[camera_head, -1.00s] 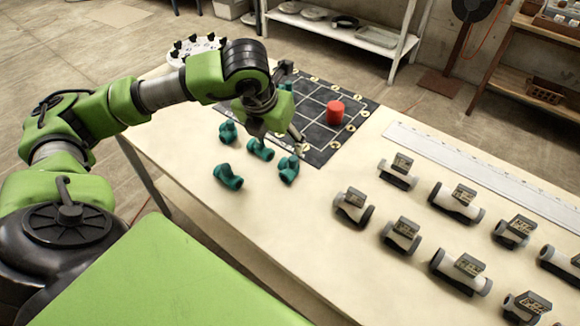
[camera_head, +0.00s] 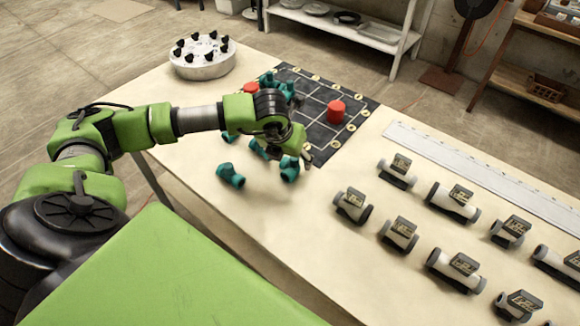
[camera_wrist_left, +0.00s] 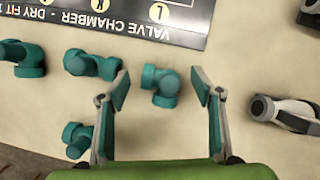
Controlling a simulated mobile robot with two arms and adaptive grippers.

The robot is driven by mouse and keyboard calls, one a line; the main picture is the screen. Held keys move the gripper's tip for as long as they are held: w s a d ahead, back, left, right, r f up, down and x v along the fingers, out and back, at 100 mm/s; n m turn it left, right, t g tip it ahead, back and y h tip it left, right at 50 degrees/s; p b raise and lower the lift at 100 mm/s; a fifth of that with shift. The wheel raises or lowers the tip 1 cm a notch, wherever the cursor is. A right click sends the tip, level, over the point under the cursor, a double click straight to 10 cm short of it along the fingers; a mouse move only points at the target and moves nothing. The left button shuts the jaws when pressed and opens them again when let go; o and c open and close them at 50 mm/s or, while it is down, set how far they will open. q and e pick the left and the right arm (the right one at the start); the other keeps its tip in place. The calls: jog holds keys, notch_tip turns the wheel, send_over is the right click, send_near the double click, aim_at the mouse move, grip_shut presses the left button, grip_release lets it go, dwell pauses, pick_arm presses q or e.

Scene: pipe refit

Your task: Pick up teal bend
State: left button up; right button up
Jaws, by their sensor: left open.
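Several teal bends lie on the table in front of the dark board. One teal bend (camera_head: 289,171) is just under my left gripper (camera_head: 304,152). In the left wrist view this bend (camera_wrist_left: 160,86) shows between the two spread fingertips of the open gripper (camera_wrist_left: 162,88), with nothing held. I cannot tell the height of the fingers above it. Another teal bend (camera_head: 230,176) lies to its left, and two more (camera_head: 256,150) are partly hidden by my arm. The wrist view also shows teal bends at left (camera_wrist_left: 92,65). My right gripper is not in view.
The dark grid board (camera_head: 355,139) carries a red cylinder (camera_head: 336,111) and teal pieces (camera_head: 270,80). A round white holder with black knobs (camera_head: 202,62) stands at the back left. Several grey valve pieces (camera_head: 398,235) lie at right. The table front is clear.

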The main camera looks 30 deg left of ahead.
pick_arm(q)
jog(key=shift+c, duration=0.4)
jog(key=c, duration=1.2)
jog(key=shift+o, duration=0.2)
